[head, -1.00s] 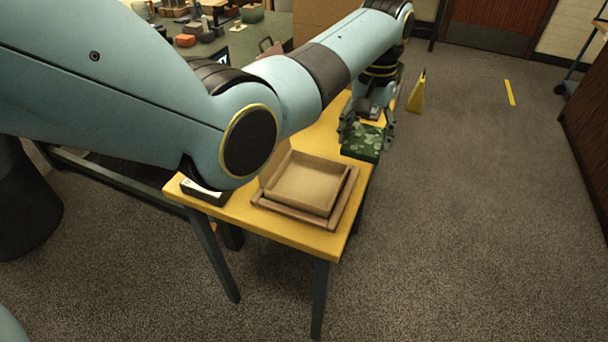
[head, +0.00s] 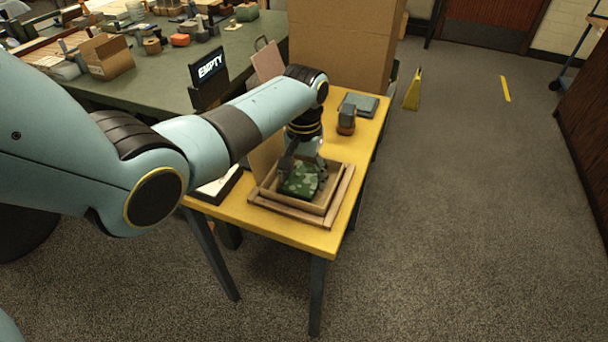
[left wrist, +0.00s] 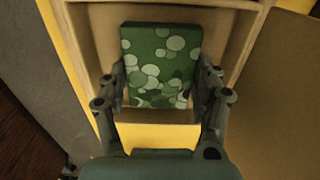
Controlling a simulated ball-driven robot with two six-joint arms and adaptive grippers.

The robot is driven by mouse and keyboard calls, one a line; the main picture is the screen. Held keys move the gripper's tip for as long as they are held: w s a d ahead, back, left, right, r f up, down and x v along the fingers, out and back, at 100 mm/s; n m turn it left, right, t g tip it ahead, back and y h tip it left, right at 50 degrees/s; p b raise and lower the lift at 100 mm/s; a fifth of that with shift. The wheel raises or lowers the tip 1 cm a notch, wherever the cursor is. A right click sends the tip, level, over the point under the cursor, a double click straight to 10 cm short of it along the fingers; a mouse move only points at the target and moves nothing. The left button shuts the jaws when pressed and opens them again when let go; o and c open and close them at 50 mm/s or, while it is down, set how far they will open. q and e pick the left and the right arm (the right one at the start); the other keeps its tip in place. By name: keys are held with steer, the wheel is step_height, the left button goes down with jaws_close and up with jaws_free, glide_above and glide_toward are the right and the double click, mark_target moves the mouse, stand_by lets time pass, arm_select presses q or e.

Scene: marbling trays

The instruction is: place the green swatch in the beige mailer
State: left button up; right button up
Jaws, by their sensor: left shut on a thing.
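The green swatch (head: 299,181) is a flat green piece with paler round spots. My left gripper (head: 303,172) is shut on it, and the swatch is over or inside the beige mailer (head: 322,208), an open shallow box. In the left wrist view the green swatch (left wrist: 160,65) sits between the two fingers of the left gripper (left wrist: 161,95), with the walls of the beige mailer (left wrist: 103,60) around it. Whether the swatch touches the mailer's floor cannot be told. My right gripper is not in view.
The mailer sits in a wooden frame (head: 340,203) on a yellow table (head: 290,235). A dark stamp-like object (head: 347,118) and a grey-green flat stack (head: 360,104) lie farther back. A large cardboard box (head: 340,45) and an "EMPTY" sign (head: 210,68) stand behind.

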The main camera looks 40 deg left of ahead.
mark_target(304, 178)
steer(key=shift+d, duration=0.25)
arm_select(q)
steer(key=o, duration=1.2)
steer(key=shift+f, duration=0.1)
steer(key=shift+c, duration=0.2)
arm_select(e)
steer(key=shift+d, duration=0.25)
arm_select(q)
step_height(304, 178, up, 12)
steer(key=p, duration=0.2)
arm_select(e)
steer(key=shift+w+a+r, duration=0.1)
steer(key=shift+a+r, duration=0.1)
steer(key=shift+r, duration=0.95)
